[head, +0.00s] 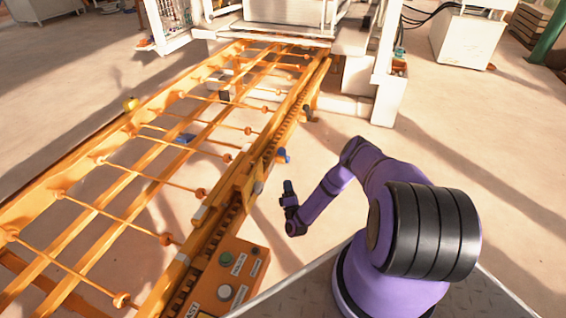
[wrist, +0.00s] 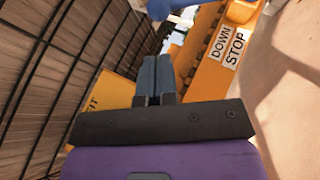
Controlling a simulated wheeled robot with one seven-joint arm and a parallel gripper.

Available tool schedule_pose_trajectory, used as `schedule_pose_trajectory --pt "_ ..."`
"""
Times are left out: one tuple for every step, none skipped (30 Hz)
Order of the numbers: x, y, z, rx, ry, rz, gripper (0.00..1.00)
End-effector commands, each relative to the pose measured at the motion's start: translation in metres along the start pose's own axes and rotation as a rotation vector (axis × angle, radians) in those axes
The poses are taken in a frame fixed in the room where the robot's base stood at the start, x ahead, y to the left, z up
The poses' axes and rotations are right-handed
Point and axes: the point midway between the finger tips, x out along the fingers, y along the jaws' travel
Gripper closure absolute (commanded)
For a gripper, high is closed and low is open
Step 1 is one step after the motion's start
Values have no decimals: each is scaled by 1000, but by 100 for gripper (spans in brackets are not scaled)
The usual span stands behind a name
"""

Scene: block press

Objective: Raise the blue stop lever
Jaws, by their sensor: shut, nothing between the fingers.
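The blue stop lever (head: 284,155) sticks out from the near side rail of the orange conveyor in the head view. In the wrist view, a blue part (wrist: 165,7), likely the lever, shows cut off at the top edge, just beyond my fingertips. My gripper (head: 288,186) is beside the rail, a little below the lever in the picture and apart from it. In the wrist view, my gripper (wrist: 156,58) has its fingers together with nothing seen between them. A plate (wrist: 231,46) reading DOWN and STOP is on orange metal right of the fingers.
The orange conveyor (head: 131,214) runs diagonally to the white press frame (head: 388,90). A control box (head: 243,258) with green and white buttons stands at the near end. A blue piece (head: 185,138) lies within the conveyor. Floor (head: 325,140) right of the rail is clear.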

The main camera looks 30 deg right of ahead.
Motion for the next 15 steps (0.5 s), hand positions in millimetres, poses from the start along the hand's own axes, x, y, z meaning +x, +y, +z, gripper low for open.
schedule_pose_trajectory --pt "12 1 -1 -1 3 6 100" --pt "18 2 -1 -1 4 6 100" --pt "25 2 -1 -1 4 7 100" --pt "30 1 -1 -1 5 6 100" --pt "35 1 -2 -1 5 5 100" --pt "42 2 -1 -1 4 6 100" --pt "47 2 -2 -1 5 7 100" --pt "51 2 -2 0 5 5 100" --pt "57 1 -2 -1 6 5 100" --pt "62 1 -1 -1 5 5 100" --pt "66 1 -2 -1 4 5 100" --pt "73 2 -2 -1 4 7 100" --pt "75 2 -2 -1 5 5 100" --pt "77 1 -2 0 6 3 100" --pt "81 1 -2 -1 5 3 100"
